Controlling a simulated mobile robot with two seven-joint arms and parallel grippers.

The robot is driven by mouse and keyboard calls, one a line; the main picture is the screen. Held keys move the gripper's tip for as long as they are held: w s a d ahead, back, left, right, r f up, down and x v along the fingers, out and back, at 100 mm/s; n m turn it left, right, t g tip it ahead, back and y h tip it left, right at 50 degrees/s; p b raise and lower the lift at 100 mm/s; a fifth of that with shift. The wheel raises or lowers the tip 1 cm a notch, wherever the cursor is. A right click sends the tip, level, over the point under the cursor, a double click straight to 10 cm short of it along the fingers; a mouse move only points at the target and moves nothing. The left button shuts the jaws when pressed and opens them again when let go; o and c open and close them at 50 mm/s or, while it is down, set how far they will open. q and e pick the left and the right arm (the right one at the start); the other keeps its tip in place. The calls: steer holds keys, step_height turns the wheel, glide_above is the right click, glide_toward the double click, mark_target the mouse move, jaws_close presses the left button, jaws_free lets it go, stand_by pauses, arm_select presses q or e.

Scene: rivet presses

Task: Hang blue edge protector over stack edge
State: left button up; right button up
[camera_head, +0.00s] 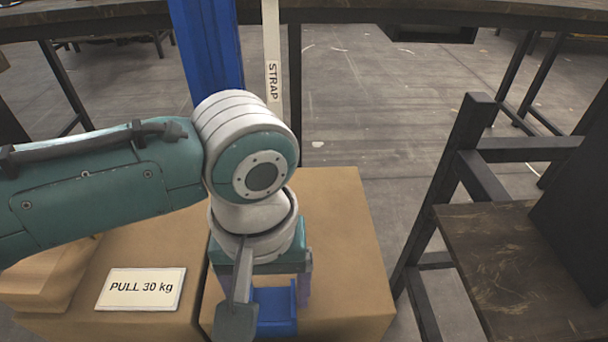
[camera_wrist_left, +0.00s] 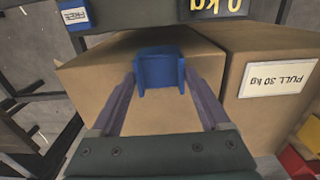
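The blue edge protector (camera_head: 275,312) is at the near part of the right-hand cardboard box, low in the head view. In the left wrist view the protector (camera_wrist_left: 160,70) sits between the fingertips, in front of the box's upper edge. My left gripper (camera_head: 276,290) points down at the protector. Its two purple-grey fingers (camera_wrist_left: 161,80) flank the protector, one at each side, and appear to touch it. I cannot tell whether the protector rests on the box edge or is just above it. The gripper and wrist hide part of it in the head view. My right gripper is not in view.
The right-hand box (camera_head: 345,230) stands against another box with a "PULL 30 kg" label (camera_head: 141,289). A white strap (camera_head: 272,60) and a blue column (camera_head: 207,45) rise behind. A dark wooden stand (camera_head: 520,260) is at the right. Grey floor lies between.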

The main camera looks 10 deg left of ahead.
arm_select(q)
steer(key=shift+o, duration=1.4)
steer(key=shift+r, duration=0.1)
step_height(320, 180, up, 10)
steer(key=p, duration=0.5)
